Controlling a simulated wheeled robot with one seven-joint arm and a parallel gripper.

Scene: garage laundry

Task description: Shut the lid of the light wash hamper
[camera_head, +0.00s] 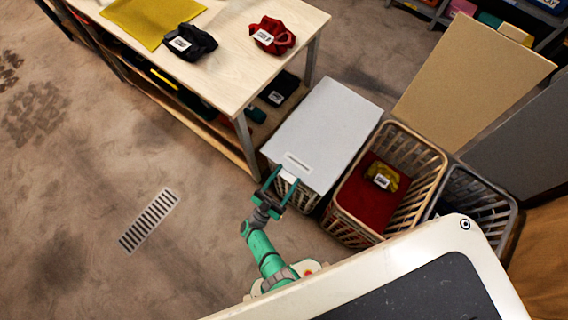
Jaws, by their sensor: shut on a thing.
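A wicker hamper (302,198) stands beside the table, with a light grey lid (328,125) lying over its top. The lid bears a pale label strip near its front edge. I cannot read which wash it is for, nor tell whether the lid sits fully flush. My gripper (283,180) is at the lid's front edge, its two green fingers on either side of a small white piece there, shut on the lid. Most of this hamper's inside and body is hidden under the lid and behind my gripper.
A middle hamper (349,232) has its tan lid (473,80) up, with red and yellow cloth inside. A right hamper (507,216) has its dark grey lid (525,135) up. The wooden table (245,75) holds dark and red clothes.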

